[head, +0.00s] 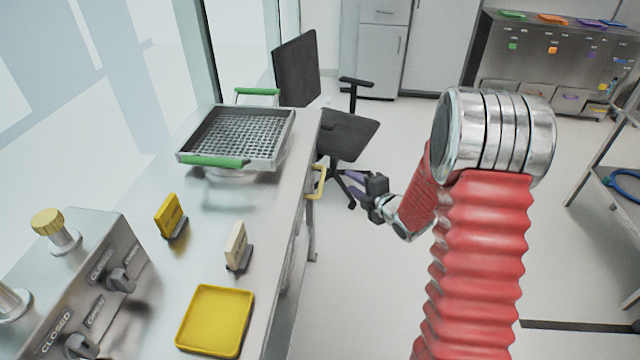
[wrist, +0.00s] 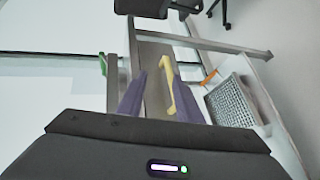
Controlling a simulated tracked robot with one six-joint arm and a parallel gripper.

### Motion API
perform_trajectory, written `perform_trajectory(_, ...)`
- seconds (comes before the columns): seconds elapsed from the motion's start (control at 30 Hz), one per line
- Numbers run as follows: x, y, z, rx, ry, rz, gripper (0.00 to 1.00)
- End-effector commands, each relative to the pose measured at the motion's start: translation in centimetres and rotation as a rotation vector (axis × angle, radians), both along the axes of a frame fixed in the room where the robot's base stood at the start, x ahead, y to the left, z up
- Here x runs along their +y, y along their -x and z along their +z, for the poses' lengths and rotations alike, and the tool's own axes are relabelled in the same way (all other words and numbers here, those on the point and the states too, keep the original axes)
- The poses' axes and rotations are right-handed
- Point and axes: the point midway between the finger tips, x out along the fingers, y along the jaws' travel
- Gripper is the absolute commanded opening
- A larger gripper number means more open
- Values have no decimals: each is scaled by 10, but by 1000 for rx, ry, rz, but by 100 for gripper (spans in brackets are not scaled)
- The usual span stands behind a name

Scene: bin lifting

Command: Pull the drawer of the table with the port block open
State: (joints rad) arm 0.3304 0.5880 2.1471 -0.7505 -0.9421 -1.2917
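The table (head: 150,145) with the port block (head: 85,275) runs along the left in the head view. A yellow drawer handle (head: 319,182) stands on its right side, below the top. The drawer looks shut; its front is seen edge-on. My gripper (head: 369,193) is to the right of the handle, pointing at the table, with a gap between. In the wrist view, the purple fingers of my gripper (wrist: 155,75) are apart. The yellow handle (wrist: 172,85) shows close to the right finger; I cannot tell whether they touch.
A wire basket (head: 235,135) with green handles, a yellow tray (head: 215,320), a yellow block (head: 170,215) and a cream block (head: 235,246) sit on the tabletop. An office chair (head: 345,135) stands just beyond my gripper. The floor to the right is mostly clear.

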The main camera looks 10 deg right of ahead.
Motion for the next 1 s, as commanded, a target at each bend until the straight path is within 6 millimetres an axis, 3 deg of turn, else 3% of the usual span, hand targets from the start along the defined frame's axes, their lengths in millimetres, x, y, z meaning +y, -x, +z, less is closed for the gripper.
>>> perform_trajectory(0.2,9,6,-41,-110,39,126,32)
perform_trajectory(0.4,15,14,-59,-191,54,191,32)
perform_trajectory(1.0,20,10,-62,-209,57,204,32)
